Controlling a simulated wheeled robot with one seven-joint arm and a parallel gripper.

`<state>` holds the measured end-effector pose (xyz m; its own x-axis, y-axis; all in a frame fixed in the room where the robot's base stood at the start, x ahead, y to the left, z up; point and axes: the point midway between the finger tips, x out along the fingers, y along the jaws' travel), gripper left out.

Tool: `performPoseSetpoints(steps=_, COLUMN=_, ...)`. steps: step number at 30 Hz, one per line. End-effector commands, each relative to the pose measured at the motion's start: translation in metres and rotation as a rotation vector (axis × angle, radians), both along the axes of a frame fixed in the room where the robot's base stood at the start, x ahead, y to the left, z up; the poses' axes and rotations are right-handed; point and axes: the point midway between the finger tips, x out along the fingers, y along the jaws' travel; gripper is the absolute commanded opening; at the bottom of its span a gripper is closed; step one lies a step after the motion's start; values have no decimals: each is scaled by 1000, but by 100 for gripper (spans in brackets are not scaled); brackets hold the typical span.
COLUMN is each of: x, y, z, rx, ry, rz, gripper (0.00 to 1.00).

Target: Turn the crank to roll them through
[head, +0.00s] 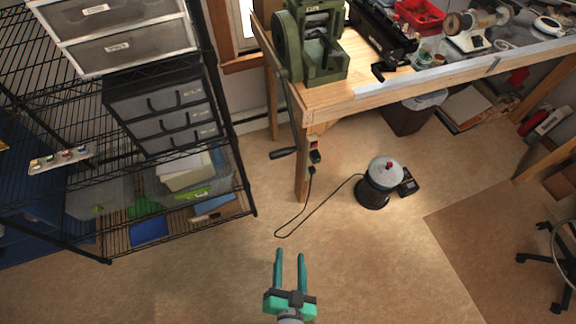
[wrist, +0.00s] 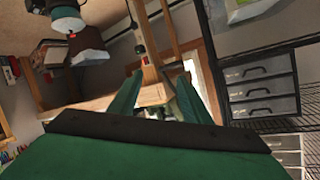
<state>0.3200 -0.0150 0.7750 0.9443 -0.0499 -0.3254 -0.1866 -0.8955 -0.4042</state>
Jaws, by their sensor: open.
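A green rolling mill (head: 318,45) stands on the left corner of the wooden workbench in the head view. Its crank (head: 292,115) is a long lever hanging down past the bench's left edge, ending in a dark handle (head: 283,153). I cannot see what is between the rollers. My gripper (head: 290,252) is at the bottom centre of the head view, open and empty, its teal fingers pointing towards the bench and apart from the handle. In the wrist view its fingers (wrist: 155,95) frame the bench corner.
A wire shelf rack (head: 250,190) with drawers and bins stands at left. The workbench (head: 335,95) carries several tools. A pot-like machine (head: 381,180) stands on the floor right of the bench leg, its black cord looping across the floor. Floor between my gripper and the bench is otherwise clear.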

Motion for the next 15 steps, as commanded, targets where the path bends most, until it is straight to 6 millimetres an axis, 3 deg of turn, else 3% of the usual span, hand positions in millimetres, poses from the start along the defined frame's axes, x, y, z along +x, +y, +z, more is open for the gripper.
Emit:
performPoseSetpoints(steps=1, x=19, y=-2, z=-9, rx=59, ry=0, rz=-19, gripper=44)
performPoseSetpoints(steps=7, x=89, y=-4, z=-40, rx=321, ry=34, rz=-71, gripper=44)
performPoseSetpoints(steps=15, x=193, y=-7, z=-48, rx=665, ry=76, rz=-94, gripper=44)
